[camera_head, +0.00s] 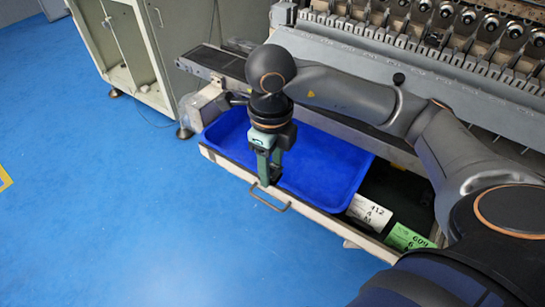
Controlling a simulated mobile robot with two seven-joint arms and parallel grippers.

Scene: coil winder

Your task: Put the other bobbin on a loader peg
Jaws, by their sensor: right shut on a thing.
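My right gripper (268,168) points down over the near edge of the blue tray (325,160). Its greenish fingers are shut on a small dark thing at their tips, too small and shaded to identify for sure. The tips show just above the drawer's metal handle (271,208) in the picture. I cannot tell whether they touch it. No bobbin can be clearly made out in the tray; the gripper and wrist cover part of it. No loader peg can be picked out for certain. My left gripper is out of view.
The tray sits in a pulled-out drawer (320,219) with a white label (371,212) and a green label (407,238). The winder (450,75) stands behind, with a row of round parts. A pale cabinet (125,50) stands at upper left. The blue floor (110,210) is clear.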

